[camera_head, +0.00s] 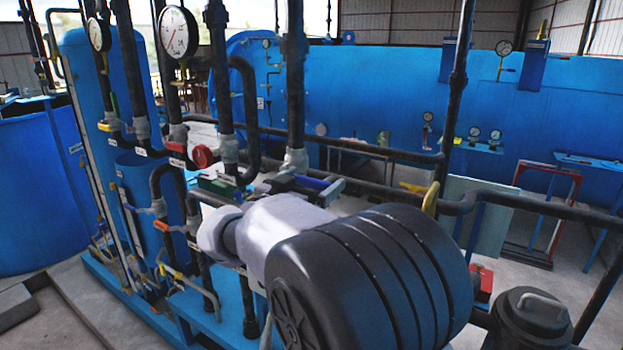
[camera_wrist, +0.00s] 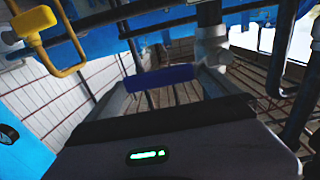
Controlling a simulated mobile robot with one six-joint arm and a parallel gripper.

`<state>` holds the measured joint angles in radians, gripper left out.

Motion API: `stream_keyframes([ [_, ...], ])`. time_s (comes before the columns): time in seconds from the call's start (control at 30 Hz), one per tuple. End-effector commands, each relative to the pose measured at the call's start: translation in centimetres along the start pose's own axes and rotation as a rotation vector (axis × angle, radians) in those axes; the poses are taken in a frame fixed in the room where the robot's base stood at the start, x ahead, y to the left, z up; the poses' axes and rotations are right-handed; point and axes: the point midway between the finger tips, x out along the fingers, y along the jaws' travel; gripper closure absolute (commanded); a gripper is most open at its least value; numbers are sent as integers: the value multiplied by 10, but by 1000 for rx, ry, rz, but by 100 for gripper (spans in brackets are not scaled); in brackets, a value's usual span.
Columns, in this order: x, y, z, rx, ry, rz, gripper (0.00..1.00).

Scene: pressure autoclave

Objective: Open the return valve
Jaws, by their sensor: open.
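My gripper (camera_head: 298,192) reaches in among the pipes in the head view, partly hidden behind my own wrist. In the wrist view my gripper (camera_wrist: 165,86) is open, with its two grey fingers apart. A blue valve handle (camera_wrist: 158,78) lies crosswise between the fingertips; I cannot tell whether they touch it. The blue handle also shows in the head view (camera_head: 311,183), just by a fingertip, below a dark vertical pipe. I cannot read a label naming the return valve, so I cannot confirm that this is it.
A red round handle (camera_head: 203,156), a green handle (camera_head: 214,187) and an orange lever (camera_head: 192,223) sit on pipes to the left. A yellow handle (camera_head: 431,199) is at right, also in the wrist view (camera_wrist: 35,22). Dark pipes crowd the gripper. A big blue tank (camera_head: 380,95) stands behind.

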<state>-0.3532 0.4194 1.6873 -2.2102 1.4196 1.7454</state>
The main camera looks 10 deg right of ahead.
Motion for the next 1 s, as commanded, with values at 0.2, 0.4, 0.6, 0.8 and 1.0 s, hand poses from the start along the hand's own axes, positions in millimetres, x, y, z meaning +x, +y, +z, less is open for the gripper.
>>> stream_keyframes([
  [0.2, 8, 0, 0, 0, 0, 0, 0],
  [0.4, 7, 0, 0, 0, 0, 0, 10],
  [0.6, 7, 0, 0, 0, 0, 0, 49],
  [0.8, 7, 0, 0, 0, 0, 0, 86],
  [1.0, 7, 0, -2, -14, 0, 0, 86],
])
